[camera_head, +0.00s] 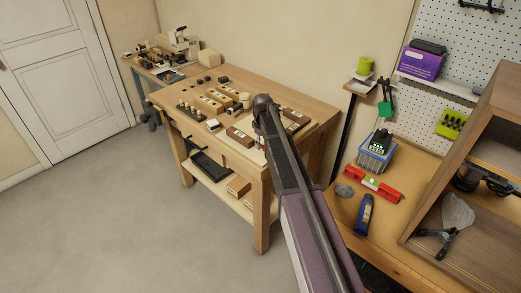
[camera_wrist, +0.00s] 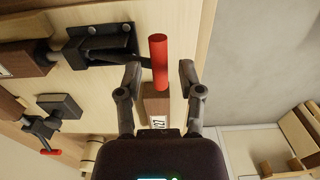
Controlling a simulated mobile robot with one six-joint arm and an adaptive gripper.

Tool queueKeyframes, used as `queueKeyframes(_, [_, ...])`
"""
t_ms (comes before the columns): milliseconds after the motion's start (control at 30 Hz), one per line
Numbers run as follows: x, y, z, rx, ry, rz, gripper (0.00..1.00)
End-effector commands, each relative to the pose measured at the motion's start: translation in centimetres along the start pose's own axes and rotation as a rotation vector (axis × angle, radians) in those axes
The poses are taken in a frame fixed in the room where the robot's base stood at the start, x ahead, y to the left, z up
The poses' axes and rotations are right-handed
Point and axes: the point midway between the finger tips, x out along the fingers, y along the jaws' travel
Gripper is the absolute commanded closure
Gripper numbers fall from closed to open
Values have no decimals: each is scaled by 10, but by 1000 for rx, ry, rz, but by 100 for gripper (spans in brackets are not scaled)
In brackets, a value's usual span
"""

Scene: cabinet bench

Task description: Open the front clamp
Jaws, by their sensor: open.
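A dark metal clamp (camera_wrist: 97,45) with a red handle (camera_wrist: 158,60) is fixed to the light wooden board in the wrist view. It appears to be the front clamp. My gripper (camera_wrist: 159,68) is open, with one finger on each side of the red handle. I see a gap on both sides, so the fingers do not visibly grip it. In the head view my arm hides the clamp and most of the gripper.
A second dark clamp (camera_wrist: 58,108) with a red tip lies to the left in the wrist view. The workbench (camera_head: 300,90) holds several blocks and small parts. A side bench (camera_head: 410,190) with a red level (camera_head: 372,184) and shelf stands at right. Grey floor (camera_head: 110,220) is clear.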

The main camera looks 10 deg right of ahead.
Motion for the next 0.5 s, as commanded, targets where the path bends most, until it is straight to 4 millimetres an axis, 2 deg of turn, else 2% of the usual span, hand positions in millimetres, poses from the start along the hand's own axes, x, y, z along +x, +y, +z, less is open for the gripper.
queueKeyframes(100, [0,0,0,0,0,0,51])
queueKeyframes(133, [0,0,0,0,0,0,54])
queueKeyframes(200, [0,0,0,0,0,0,74])
queueKeyframes(300, [0,0,0,0,0,0,94])
queueKeyframes(500, [0,0,0,0,0,-1,96])
